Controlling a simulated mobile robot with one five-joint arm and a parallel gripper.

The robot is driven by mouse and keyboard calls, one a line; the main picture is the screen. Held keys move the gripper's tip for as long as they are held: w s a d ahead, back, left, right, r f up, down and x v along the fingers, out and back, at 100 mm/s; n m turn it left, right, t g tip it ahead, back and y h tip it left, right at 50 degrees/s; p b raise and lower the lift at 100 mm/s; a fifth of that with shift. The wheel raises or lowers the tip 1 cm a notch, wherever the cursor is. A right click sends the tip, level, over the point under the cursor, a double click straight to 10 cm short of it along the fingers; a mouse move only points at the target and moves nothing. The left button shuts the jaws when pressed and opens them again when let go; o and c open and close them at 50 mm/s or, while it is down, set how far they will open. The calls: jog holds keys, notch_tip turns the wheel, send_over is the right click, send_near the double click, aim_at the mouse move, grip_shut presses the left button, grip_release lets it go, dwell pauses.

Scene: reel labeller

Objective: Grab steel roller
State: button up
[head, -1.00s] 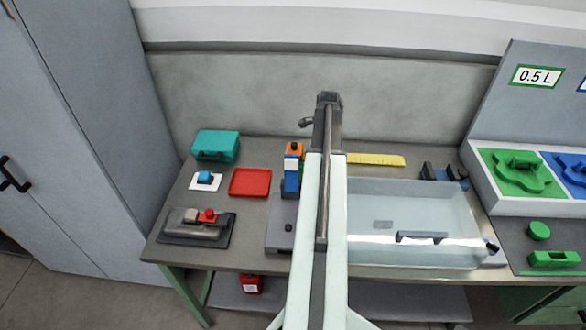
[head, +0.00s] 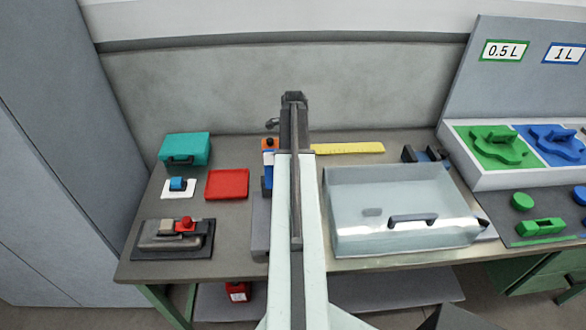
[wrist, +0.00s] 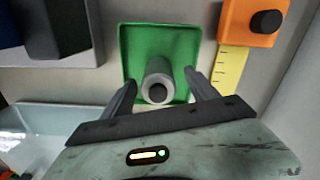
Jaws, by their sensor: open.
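The steel roller (wrist: 158,75) is a grey cylinder seen nearly end-on in the wrist view, with a dark hole in its near end. It lies over a green square tray (wrist: 132,45). My gripper (wrist: 160,80) is open, with one dark finger on each side of the roller. A gap shows between each finger and the roller, and I cannot tell how deep the fingers reach. In the head view my arm covers this spot, so the roller, the green tray and my fingers are hidden there.
A yellow ruler (wrist: 229,72) and an orange block with a black knob (wrist: 264,22) lie right of the tray. In the head view, a clear lidded bin (head: 350,245) stands right of my arm. A red tray (head: 227,184) and teal case (head: 185,149) are left.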

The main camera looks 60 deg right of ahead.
notch_tip(320, 180, down, 5)
jog(key=b, duration=0.3)
jog(key=shift+s+r+b, duration=0.15)
jog(key=shift+b, duration=0.2)
jog(key=shift+r, duration=0.15)
jog(key=shift+c, duration=0.6)
grip_shut()
